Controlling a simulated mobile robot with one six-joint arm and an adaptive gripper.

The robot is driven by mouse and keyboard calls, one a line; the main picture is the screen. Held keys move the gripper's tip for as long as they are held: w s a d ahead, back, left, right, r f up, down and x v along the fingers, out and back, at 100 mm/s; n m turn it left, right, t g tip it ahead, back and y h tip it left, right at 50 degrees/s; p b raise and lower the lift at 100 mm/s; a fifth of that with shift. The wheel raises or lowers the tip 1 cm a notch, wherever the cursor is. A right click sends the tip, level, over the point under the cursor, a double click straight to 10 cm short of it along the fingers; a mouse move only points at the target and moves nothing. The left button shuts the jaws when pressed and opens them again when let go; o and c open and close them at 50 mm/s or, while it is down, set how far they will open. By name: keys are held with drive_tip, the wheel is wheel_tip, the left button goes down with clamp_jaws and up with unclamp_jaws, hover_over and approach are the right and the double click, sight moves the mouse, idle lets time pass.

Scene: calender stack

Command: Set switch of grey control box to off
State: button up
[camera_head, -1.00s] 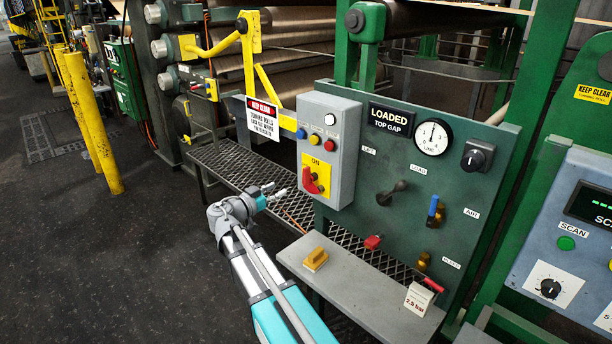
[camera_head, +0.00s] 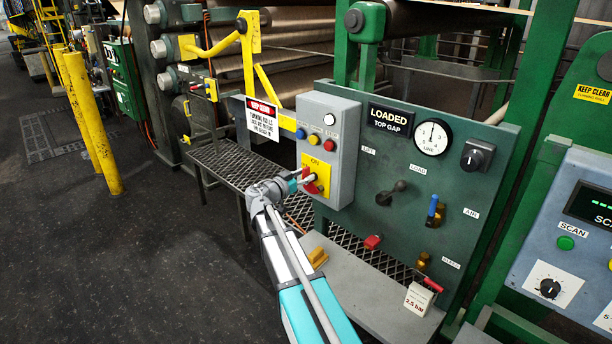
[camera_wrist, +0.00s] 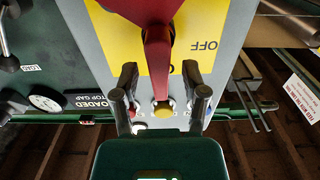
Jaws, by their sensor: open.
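The grey control box (camera_head: 342,150) hangs on the left of the green panel. Its yellow plate (camera_head: 320,168) carries a red switch (camera_head: 309,187) below an ON label. In the wrist view, which is upside down, the red switch handle (camera_wrist: 157,55) points towards the picture's bottom, to where a mostly hidden label sits; OFF is read to its right. My gripper (camera_head: 303,180) is at the switch. In the wrist view my gripper (camera_wrist: 160,98) is open, with one finger on each side of the handle's end. Gaps show on both sides.
Blue, yellow and red buttons and a white lamp (camera_head: 330,119) sit above the plate. The green panel (camera_head: 400,160) with levers is to the right; a warning sign (camera_head: 262,119) is left.

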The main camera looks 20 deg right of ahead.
drive_tip(key=shift+w+d, duration=0.15)
drive_tip(key=shift+d, duration=0.3)
drive_tip(key=shift+c, duration=0.3)
clamp_jaws()
